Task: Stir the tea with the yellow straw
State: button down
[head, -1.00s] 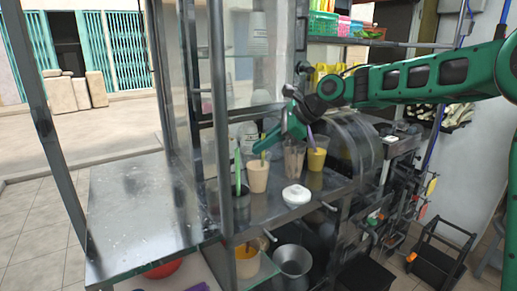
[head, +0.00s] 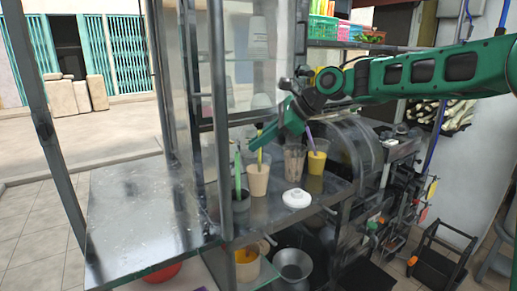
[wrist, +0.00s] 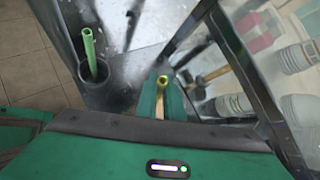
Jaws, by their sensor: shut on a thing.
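The cup of tea (head: 258,182), a clear cup of light-brown drink, stands upright on the metal counter in the head view. The yellow straw (head: 259,155) stands nearly upright with its lower end in that cup. My gripper (head: 257,145) is above the cup, shut on the upper part of the yellow straw. In the wrist view the straw's open yellow end (wrist: 162,79) shows between my green fingers. The straw's lower part is hidden in the drink, and the wrist view does not clearly show the tea cup.
A dark cup with a green straw (head: 238,172) stands left of the tea. A brown drink (head: 293,165) and an orange drink (head: 317,162) with a purple straw stand right. A white lidded dish (head: 296,199) lies in front. A metal post (head: 220,120) rises close by.

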notch_tip(320, 180, up, 10)
jog(key=s, duration=0.3)
jog(key=shift+d, duration=0.15)
dwell(0.8)
jog(key=shift+f, duration=0.15)
dwell(0.4)
jog(key=shift+r, duration=2.55)
